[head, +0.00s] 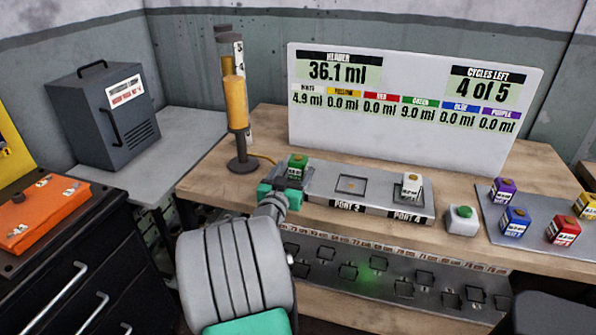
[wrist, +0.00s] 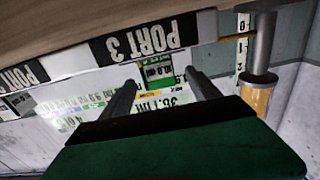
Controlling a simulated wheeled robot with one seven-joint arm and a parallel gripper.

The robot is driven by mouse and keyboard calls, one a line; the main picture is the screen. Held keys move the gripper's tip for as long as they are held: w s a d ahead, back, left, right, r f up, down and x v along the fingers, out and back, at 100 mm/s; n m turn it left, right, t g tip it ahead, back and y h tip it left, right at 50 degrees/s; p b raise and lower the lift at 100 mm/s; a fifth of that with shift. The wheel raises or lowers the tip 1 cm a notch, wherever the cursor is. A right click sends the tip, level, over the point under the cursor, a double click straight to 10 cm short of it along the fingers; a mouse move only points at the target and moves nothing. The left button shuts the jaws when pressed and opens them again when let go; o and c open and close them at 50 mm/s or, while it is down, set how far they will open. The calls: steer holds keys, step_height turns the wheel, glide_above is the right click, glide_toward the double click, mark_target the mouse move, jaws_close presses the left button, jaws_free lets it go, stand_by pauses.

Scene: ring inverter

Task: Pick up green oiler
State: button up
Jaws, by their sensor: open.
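The green oiler (head: 297,165) is a small green box with a white label and a tan cap. It stands upright at the left end of the grey port strip. In the wrist view the green oiler (wrist: 158,73) shows between the two dark fingers. My gripper (head: 281,191) is just in front of the oiler and partly hides its lower part. In the wrist view my gripper (wrist: 160,72) is open, with a finger on each side of the oiler. I cannot tell whether either finger touches it.
The port strip (head: 325,185) has an empty middle port (head: 351,184) and a white oiler (head: 411,187) on its right. A yellow cylinder on a stand (head: 236,105) rises at the left. A button box (head: 462,220) and a tray (head: 497,228) of coloured oilers are to the right.

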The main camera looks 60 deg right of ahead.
mark_target(295, 168)
steer(key=d, duration=0.4)
steer(key=shift+w+d, duration=0.25)
steer(key=shift+d, duration=0.05)
steer(key=c, duration=1.5)
